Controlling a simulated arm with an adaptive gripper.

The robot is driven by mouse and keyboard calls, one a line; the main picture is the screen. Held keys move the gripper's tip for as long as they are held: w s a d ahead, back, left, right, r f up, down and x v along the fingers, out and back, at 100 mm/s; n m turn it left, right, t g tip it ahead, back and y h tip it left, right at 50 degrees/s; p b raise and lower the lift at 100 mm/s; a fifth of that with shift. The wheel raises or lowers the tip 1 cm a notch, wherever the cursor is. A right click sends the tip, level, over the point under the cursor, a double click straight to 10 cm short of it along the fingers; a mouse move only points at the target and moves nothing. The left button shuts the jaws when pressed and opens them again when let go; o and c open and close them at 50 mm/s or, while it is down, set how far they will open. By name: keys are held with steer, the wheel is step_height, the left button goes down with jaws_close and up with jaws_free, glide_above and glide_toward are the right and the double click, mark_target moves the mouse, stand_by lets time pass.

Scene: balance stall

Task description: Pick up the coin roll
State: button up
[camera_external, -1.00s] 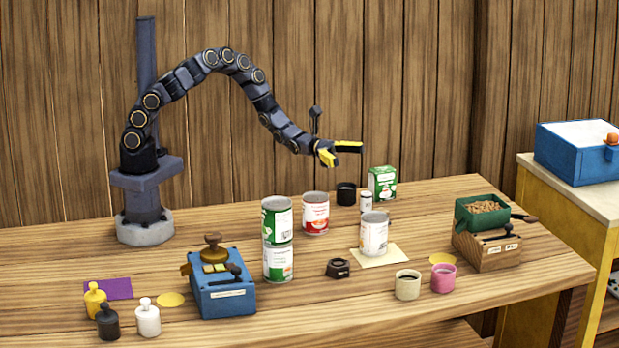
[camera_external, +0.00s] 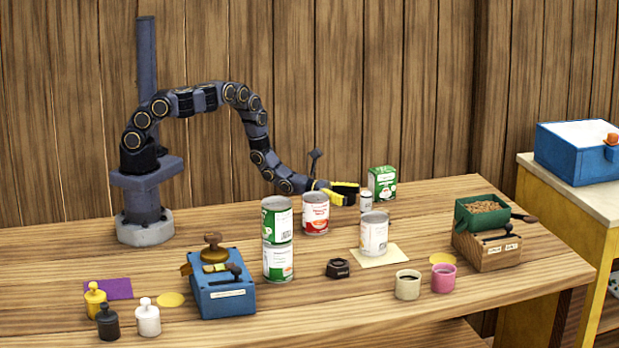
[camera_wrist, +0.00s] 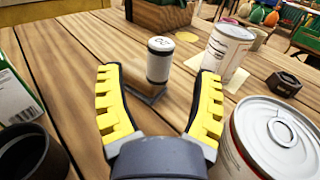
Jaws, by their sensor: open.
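The likely coin roll (camera_external: 366,201) is a small upright white cylinder with dark bands. It stands on the table between the green-and-white box and the can on the pale mat. In the wrist view the coin roll (camera_wrist: 159,62) stands straight ahead, just beyond the fingertips, between the lines of the two fingers. My gripper (camera_external: 350,193) is low over the table, to the left of the roll. In the wrist view my gripper (camera_wrist: 158,75) has its yellow fingers spread wide with nothing between them.
A red-labelled can (camera_external: 316,213) stands close at the gripper's right in the wrist view; a black cup (camera_wrist: 32,154) and the green-and-white box (camera_external: 382,183) are at its left. A can (camera_external: 374,235) stands on the pale mat (camera_external: 397,256). A wooden box (camera_external: 487,251) is farther right.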

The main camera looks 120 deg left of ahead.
mark_target(366, 198)
steer(key=w, duration=0.5)
jaws_close()
